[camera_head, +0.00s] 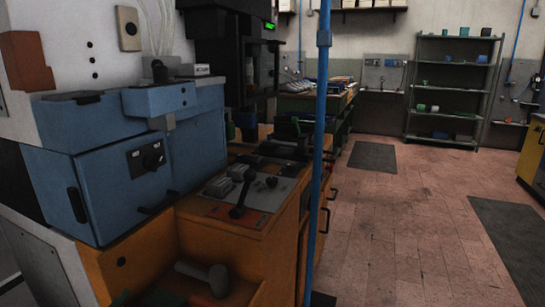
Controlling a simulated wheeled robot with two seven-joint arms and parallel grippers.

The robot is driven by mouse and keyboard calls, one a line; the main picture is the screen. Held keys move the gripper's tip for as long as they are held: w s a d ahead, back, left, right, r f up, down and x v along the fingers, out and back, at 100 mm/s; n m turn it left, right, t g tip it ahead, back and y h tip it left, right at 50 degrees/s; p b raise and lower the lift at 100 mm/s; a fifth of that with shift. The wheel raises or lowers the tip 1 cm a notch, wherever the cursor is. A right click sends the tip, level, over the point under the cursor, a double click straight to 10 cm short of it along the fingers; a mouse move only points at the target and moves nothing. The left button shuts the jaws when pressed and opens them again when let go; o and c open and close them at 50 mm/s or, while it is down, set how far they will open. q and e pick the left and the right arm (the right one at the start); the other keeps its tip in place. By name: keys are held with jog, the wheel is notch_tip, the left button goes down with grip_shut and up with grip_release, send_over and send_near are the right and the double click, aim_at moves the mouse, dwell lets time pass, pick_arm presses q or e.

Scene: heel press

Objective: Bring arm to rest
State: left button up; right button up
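Neither of my grippers nor any part of my arms can be made out in the head view. On the left stands a blue machine (108,193) with a dark knob plate (147,158) on its front. Beside it is an orange cabinet (237,250) with a grey control panel (262,197) on top. A black lever (240,198) stands tilted on that panel. A grey handle-like object with a dark round end (205,277) lies in the orange recess at the bottom.
A blue vertical pole (318,160) stands close in front, right of the orange cabinet. The tiled floor (390,235) to the right is open, with dark mats (372,156). A metal shelf (452,90) and a workbench (315,103) stand farther back. A yellow cabinet (533,155) is at the right edge.

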pick_arm(q)
jog(key=s+f+n+g, duration=0.3)
jog(key=s+f+g, duration=0.9)
jog(key=s+f, duration=0.65)
jog(key=a+f+g, duration=0.1)
jog(key=a+f, duration=0.3)
jog(key=f, duration=0.9)
jog(key=s+r+g+p, duration=0.1)
jog(key=s+p, duration=1.7)
jog(key=p, duration=0.7)
jog(key=shift+s+d+r+g+p, duration=0.2)
jog(key=shift+s+r+g+p, duration=0.15)
jog(key=shift+s+r+g, duration=0.05)
pick_arm(e)
jog(key=s+a+r+g, duration=0.1)
jog(key=s+r, duration=0.1)
jog(key=s, duration=1.6)
jog(key=shift+s+r+g+y, duration=0.2)
jog(key=shift+r+g+y, duration=0.1)
jog(key=shift+r+g, duration=0.1)
